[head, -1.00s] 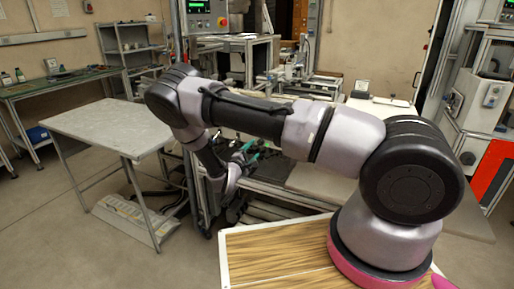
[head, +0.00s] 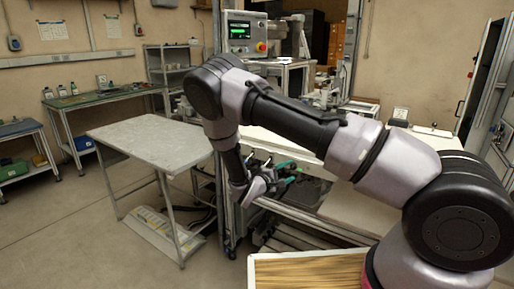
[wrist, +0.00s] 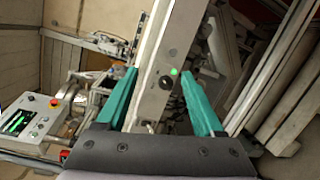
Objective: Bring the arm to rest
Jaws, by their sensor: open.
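My gripper (head: 287,173) hangs low in the middle of the head view, at the end of my bent arm, in front of the white-topped machine bench. In the wrist view my gripper (wrist: 162,97) shows two teal fingers spread well apart with nothing held between them. I cannot tell how far the fingertips are from that beam. No tape reel can be made out.
Open floor (head: 60,235) lies at front left.

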